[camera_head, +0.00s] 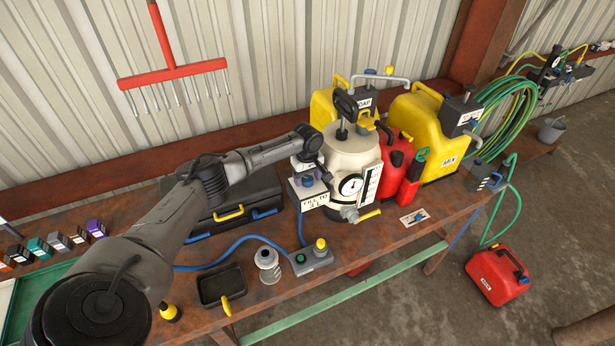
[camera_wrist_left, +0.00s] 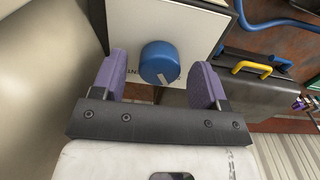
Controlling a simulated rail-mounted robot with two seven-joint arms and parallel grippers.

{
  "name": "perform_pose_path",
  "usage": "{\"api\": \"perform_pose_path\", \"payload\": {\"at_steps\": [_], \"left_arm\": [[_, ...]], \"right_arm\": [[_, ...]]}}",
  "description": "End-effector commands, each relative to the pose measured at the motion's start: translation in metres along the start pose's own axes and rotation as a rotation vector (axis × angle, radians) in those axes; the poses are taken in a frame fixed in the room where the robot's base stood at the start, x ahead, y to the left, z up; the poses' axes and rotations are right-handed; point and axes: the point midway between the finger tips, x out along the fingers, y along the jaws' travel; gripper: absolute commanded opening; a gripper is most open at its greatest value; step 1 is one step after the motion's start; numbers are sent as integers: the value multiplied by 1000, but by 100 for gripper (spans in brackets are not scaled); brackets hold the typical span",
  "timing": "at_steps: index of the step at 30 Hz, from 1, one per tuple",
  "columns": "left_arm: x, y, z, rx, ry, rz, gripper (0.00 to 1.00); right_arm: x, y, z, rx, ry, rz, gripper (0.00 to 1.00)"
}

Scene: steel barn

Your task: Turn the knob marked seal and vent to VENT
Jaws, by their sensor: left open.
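The blue round knob (camera_wrist_left: 160,62) sits on a white panel (camera_wrist_left: 194,30) in the left wrist view. It has a pale pointer mark at its lower right edge. Dark lettering, partly hidden and seeming to end in "NT", shows left of it. My left gripper (camera_wrist_left: 164,82) is open, its purple fingers on either side of the knob, with visible gaps to it. In the head view my left gripper (camera_head: 303,172) is at a small box beside the cream tank (camera_head: 352,150), partly hiding the panel and knob. My right gripper is out of view.
A dark case (camera_head: 240,195) with a yellow handle lies left of the tank. Yellow jugs (camera_head: 425,120) and a red can (camera_head: 396,160) stand right of it. A black tray (camera_head: 220,287), a bottle (camera_head: 267,263) and a button box (camera_head: 310,258) lie near the front edge.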

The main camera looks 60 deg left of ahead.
Motion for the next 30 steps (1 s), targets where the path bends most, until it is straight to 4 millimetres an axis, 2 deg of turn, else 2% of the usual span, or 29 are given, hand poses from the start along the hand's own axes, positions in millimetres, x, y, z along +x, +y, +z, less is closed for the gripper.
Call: {"api": "perform_pose_path", "payload": {"at_steps": [7,23,30], "left_arm": [[1,0,0,1,0,0,67],[0,0,0,1,0,0,18],[-1,0,0,29,-1,-1,18]], "right_arm": [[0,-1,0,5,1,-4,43],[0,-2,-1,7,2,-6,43],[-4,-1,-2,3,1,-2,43]]}}
